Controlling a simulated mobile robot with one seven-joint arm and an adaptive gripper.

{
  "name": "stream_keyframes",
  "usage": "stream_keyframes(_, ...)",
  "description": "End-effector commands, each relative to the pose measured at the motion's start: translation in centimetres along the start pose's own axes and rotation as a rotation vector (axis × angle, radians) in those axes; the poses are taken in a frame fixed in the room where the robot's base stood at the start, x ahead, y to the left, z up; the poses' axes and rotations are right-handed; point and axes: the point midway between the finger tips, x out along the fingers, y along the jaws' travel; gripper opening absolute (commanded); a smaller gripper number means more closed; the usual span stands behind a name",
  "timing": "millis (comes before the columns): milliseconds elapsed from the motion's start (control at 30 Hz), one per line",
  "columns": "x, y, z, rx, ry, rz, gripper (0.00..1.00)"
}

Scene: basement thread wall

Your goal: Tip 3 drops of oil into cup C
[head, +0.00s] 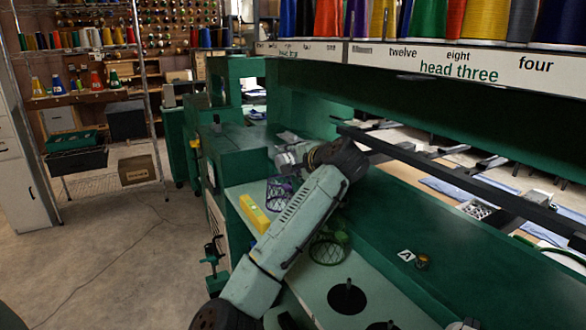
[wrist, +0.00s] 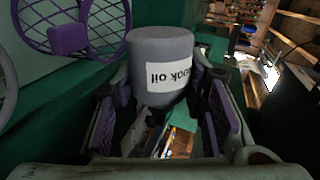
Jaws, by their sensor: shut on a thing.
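A grey oil bottle (wrist: 160,50) with a white label is between the purple-padded fingers of my gripper (wrist: 162,108) in the wrist view. The gripper is shut on it. The label's writing, which seems to read "hook oil", stands upside down in that picture. I cannot tell the bottle's true tilt. In the head view my gripper (head: 287,152) is at the far end of the green machine ledge, partly hidden by my arm. A small brass cup (head: 423,262) sits beside an "A" tag (head: 406,255). I cannot make out cup C; my arm covers part of the ledge.
A dark rail (head: 460,175) crosses the machine, below the thread cones.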

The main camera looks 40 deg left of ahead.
Motion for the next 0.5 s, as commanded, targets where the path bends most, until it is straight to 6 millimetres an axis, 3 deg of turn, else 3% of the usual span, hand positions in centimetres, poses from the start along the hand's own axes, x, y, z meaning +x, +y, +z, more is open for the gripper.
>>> stream_keyframes(33,0.31,0.98,-0.01,-0.063,0.026,0.004,0.10)
stream_keyframes(133,0.13,0.59,-0.11,-0.149,0.060,0.002,0.10)
stream_keyframes(500,-0.03,0.05,-0.11,-0.221,0.086,0.000,0.10)
